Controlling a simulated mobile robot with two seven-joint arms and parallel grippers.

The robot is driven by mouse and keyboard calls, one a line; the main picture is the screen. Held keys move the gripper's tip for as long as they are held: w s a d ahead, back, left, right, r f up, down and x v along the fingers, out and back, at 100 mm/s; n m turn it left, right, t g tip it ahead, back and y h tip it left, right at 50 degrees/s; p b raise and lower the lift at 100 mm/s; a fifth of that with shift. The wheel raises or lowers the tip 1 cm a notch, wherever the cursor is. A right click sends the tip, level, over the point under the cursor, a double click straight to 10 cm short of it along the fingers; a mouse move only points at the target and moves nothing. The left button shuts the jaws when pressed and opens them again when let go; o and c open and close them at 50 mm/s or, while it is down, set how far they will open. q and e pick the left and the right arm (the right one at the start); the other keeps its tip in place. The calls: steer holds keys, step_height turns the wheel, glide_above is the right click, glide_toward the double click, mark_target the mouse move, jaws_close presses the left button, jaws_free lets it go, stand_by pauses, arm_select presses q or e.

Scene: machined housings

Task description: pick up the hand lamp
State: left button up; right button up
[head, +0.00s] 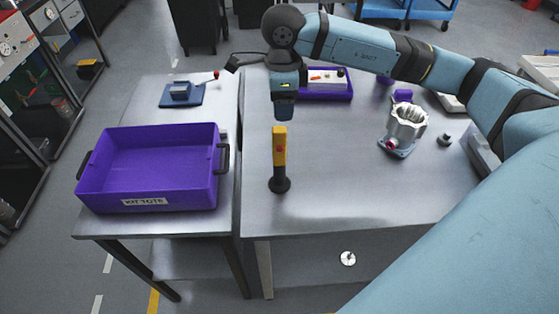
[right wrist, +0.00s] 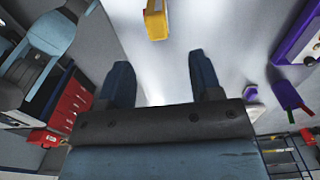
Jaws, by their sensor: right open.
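The hand lamp (head: 280,150) stands upright on the right-hand metal table, with a yellow body, a red button and a round black base. My right gripper (head: 285,114) points down close above and behind the lamp's top in the head view. In the right wrist view its two fingers (right wrist: 161,78) are apart with nothing between them. The yellow end of the lamp (right wrist: 156,20) shows beyond the fingertips there, cut off by the top edge. My left gripper is in neither view.
A purple kit tote (head: 150,167) stands on the left table, with a blue clamp fixture (head: 182,94) behind it. A silver machined housing (head: 406,125) and a small dark knob (head: 445,140) are right of the lamp. A purple tray (head: 325,95) lies behind. Bare tabletop surrounds the lamp.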

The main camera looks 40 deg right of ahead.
mark_target(279, 129)
step_height(279, 129, down, 3)
steer(key=shift+r, duration=0.1)
steer(key=f, duration=0.2)
steer(key=f+p, duration=0.1)
steer(key=f, duration=0.1)
steer(key=shift+a+f+p, duration=0.1)
steer(key=shift+a+p, duration=0.2)
steer(key=shift+a, duration=0.1)
steer(key=shift+f, duration=0.6)
steer(key=shift+w, duration=0.1)
jaws_close()
